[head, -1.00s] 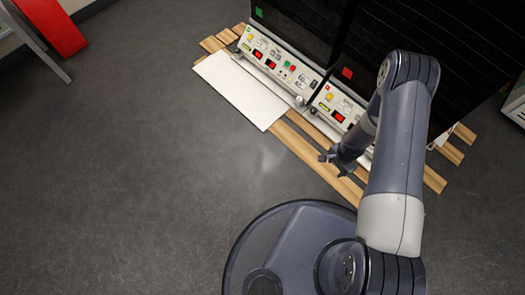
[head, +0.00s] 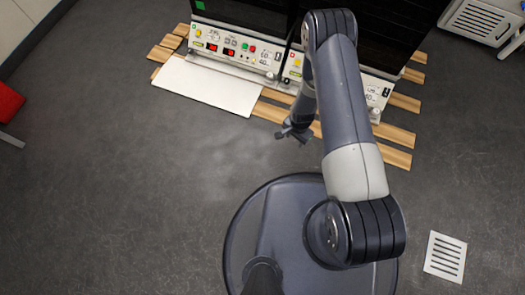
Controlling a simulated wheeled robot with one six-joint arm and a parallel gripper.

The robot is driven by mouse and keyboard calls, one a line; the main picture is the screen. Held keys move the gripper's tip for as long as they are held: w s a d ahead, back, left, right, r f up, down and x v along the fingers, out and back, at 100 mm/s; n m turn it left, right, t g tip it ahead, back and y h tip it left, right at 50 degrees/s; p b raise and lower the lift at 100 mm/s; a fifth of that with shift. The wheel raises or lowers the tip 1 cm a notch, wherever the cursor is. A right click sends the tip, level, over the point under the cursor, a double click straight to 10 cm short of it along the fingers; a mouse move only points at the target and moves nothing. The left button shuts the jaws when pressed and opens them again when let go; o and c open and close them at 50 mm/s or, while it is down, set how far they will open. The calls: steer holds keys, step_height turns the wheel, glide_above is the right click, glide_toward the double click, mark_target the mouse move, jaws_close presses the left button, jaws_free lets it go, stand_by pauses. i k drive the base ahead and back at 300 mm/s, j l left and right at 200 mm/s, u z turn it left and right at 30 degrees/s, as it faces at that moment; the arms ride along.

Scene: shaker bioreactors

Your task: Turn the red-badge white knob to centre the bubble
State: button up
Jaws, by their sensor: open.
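Two dark shaker units stand side by side with white control panels along their lower fronts. The right unit's panel (head: 373,90) is partly hidden behind my arm, and its red badge is not in view. A small pale round knob (head: 375,113) sits at the lower right corner of that panel. A bubble level is too small to make out. My gripper (head: 292,136) is open and empty, hanging in front of the right unit, left of that knob and apart from it.
Wooden slats (head: 395,135) stick out under the units. A floor grate (head: 445,256) is at lower right. Open grey floor lies left.

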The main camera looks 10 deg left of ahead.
mark_target(376, 110)
steer(key=k+j, duration=0.2)
steer(key=j, duration=0.2)
steer(key=i+l+u, duration=0.15)
steer(key=l, duration=0.25)
steer(key=i+l+u, duration=0.15)
steer(key=l, duration=0.25)
steer(key=i+l+u, duration=0.15)
steer(key=l, duration=0.3)
steer(key=i+l+u, duration=0.15)
steer(key=l, duration=0.3)
steer(key=i+l+u, duration=0.15)
steer(key=l, duration=0.35)
